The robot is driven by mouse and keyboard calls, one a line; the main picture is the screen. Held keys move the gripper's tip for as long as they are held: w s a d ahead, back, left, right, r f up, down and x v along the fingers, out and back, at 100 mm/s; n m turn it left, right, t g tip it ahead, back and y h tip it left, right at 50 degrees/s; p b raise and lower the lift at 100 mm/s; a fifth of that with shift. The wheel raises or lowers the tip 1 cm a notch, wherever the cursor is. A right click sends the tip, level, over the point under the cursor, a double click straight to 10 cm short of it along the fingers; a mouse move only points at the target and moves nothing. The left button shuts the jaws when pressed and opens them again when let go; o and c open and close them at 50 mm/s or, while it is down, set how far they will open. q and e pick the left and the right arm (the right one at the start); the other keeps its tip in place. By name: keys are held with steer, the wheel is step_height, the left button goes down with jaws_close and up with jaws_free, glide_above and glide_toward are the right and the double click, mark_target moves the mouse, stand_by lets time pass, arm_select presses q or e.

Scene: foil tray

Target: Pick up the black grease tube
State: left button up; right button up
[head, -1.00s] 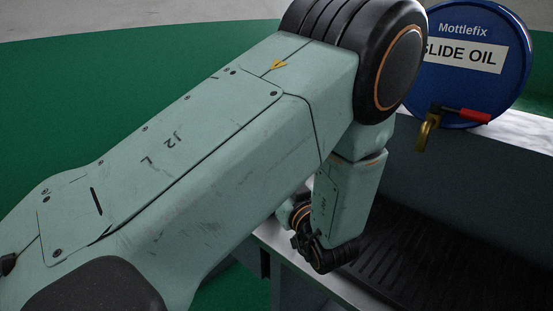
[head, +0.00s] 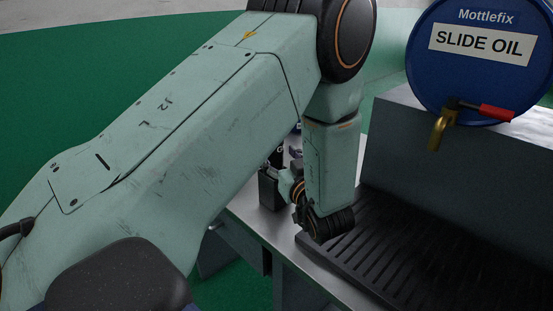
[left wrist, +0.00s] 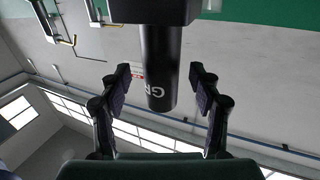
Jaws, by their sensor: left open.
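The black grease tube (left wrist: 160,70) has white lettering, partly readable as "GR". In the left wrist view it stands in a black block (left wrist: 154,11), inverted in the picture. My left gripper (left wrist: 160,88) is open, with one finger on each side of the tube and visible gaps between. In the head view, my left arm hides most of the tube; a sliver with white lettering (head: 280,149) seems to show above the black block (head: 270,189). A dark finger pad of my left gripper (head: 294,154) shows beside it. My right gripper is not in view.
A grey bench (head: 248,218) carries a black ribbed tray (head: 385,245) on the right. Green floor lies left.

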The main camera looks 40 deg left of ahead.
mark_target(279, 154)
arm_select(q)
steer(key=shift+w+a+r, duration=0.15)
steer(key=shift+a+r, duration=0.05)
steer(key=shift+a, duration=0.4)
steer(key=shift+w+a+r, duration=0.1)
steer(key=shift+a+r, duration=0.1)
steer(key=shift+a, duration=0.35)
steer(key=shift+w+a+f, duration=0.15)
steer(key=shift+w+f, duration=0.1)
steer(key=shift+w, duration=0.25)
steer(key=shift+s+r, duration=0.2)
steer(key=shift+s, duration=0.15)
steer(key=c, duration=0.4)
steer(key=shift+w+f, duration=0.15)
steer(key=shift+w, duration=0.1)
steer(key=c, duration=0.4)
steer(key=shift+s, duration=0.15)
steer(key=c, duration=0.5)
jaws_close()
